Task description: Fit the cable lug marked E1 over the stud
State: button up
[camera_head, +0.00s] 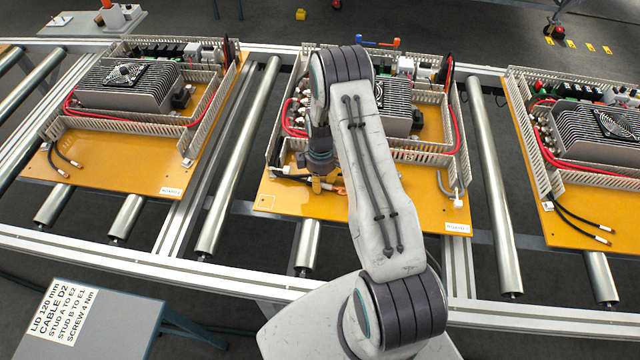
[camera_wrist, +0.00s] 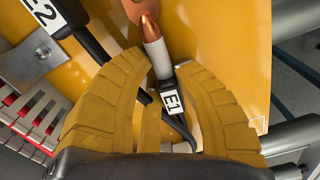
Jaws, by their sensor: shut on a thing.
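My gripper (camera_wrist: 162,88) shows in the wrist view with its two yellow fingers shut around the black cable at the white label marked E1 (camera_wrist: 171,100). Past the fingertips, a white sleeve (camera_wrist: 158,58) and a copper lug (camera_wrist: 133,8) point up, the lug cut off by the top edge. A second black cable marked E2 (camera_wrist: 45,14) lies at upper left, outside the fingers. In the head view my gripper (camera_head: 319,184) is low over the front of the middle orange panel (camera_head: 410,210). I cannot make out the stud in either view.
Slotted duct walls (camera_head: 428,157) and a finned heat sink (camera_head: 398,118) stand behind my gripper on the middle panel. Similar panels sit at left (camera_head: 110,180) and right (camera_head: 575,235) on the roller conveyor. An instruction sign (camera_head: 63,312) is at lower left.

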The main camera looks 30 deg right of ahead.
grip_shut()
jog(key=shift+r+b, duration=0.35)
jog(key=shift+r, duration=0.45)
notch_tip(320, 180, up, 2)
jog(key=shift+w+r+b, duration=0.1)
jog(key=shift+r+b, duration=0.05)
jog(key=shift+b, duration=0.25)
jog(key=s+d+r+b, duration=0.2)
jog(key=s+d+r, duration=0.5)
jog(key=s, duration=0.2)
jog(key=shift+s, duration=0.3)
jog(key=shift+b, duration=0.3)
jog(key=shift+s+a+f+n+b, duration=0.15)
jog(key=shift+f+n+b, duration=0.2)
jog(key=shift+b, duration=0.1)
jog(key=shift+s+a+f+n+b, duration=0.1)
jog(key=shift+s+f+n+b, duration=0.05)
jog(key=shift+f+n+b, duration=0.25)
